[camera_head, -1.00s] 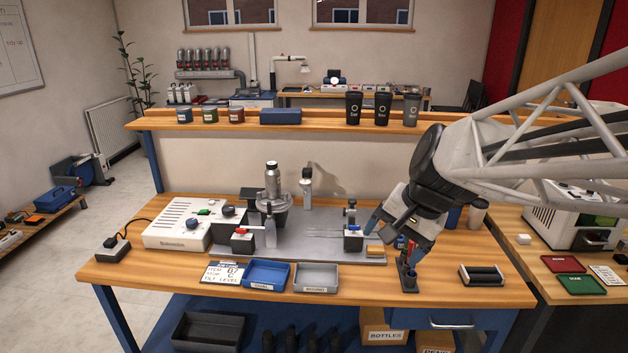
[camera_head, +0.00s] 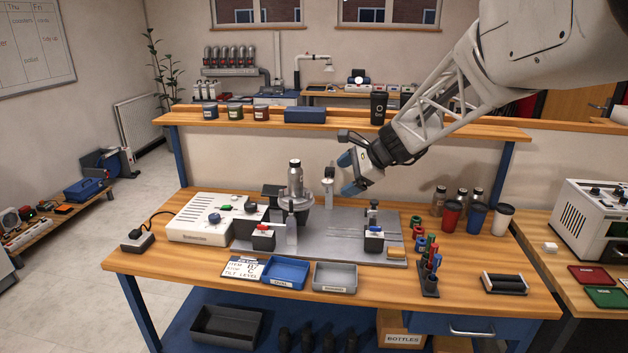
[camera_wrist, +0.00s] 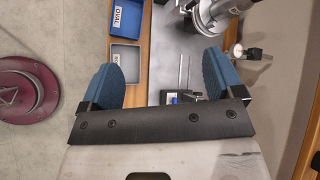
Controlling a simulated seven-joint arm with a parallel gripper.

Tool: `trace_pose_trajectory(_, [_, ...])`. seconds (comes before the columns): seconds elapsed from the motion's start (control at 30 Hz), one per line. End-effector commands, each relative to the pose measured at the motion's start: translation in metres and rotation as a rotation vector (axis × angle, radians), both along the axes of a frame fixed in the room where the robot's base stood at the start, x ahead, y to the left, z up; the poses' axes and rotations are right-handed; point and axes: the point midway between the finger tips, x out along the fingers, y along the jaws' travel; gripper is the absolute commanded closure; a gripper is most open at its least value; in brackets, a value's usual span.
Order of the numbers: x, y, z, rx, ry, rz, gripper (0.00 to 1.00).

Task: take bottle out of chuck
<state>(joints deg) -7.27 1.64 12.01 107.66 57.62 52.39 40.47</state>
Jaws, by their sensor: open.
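The silver bottle (camera_head: 295,178) stands upright in the grey chuck (camera_head: 296,203) on the marker's base plate. My gripper (camera_head: 350,174) is open and empty, to the right of the bottle and apart from it, above the plate. In the wrist view, my gripper (camera_wrist: 158,82) shows its two blue fingers spread wide with nothing between them. Part of the silvery chuck and bottle assembly (camera_wrist: 213,14) shows at the top right there, cut off by the picture edge.
A small post (camera_head: 328,185) stands between the bottle and my gripper. A clamp (camera_head: 373,225) stands on the plate's right. The white control box (camera_head: 205,225) is to the left. A blue tray (camera_head: 286,270) and grey tray (camera_head: 335,277) lie in front. Cups and bottles stand right.

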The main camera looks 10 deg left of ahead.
Motion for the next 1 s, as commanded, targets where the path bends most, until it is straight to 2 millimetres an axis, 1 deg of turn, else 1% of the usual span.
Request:
trace_pose_trajectory(0.03, [0.014, 0.008, -0.006, 0.027, 0.023, -0.024, 0.13])
trace_pose_trajectory(0.3, [0.085, 0.045, -0.027, 0.184, 0.147, -0.162, 0.13])
trace_pose_trajectory(0.6, [0.158, 0.086, -0.06, 0.358, 0.297, -0.309, 0.13])
trace_pose_trajectory(0.7, [0.18, 0.098, -0.072, 0.41, 0.345, -0.353, 0.13])
trace_pose_trajectory(0.83, [0.201, 0.11, -0.085, 0.464, 0.396, -0.396, 0.13])
trace_pose_trajectory(1.0, [0.215, 0.118, -0.093, 0.503, 0.431, -0.427, 0.13])
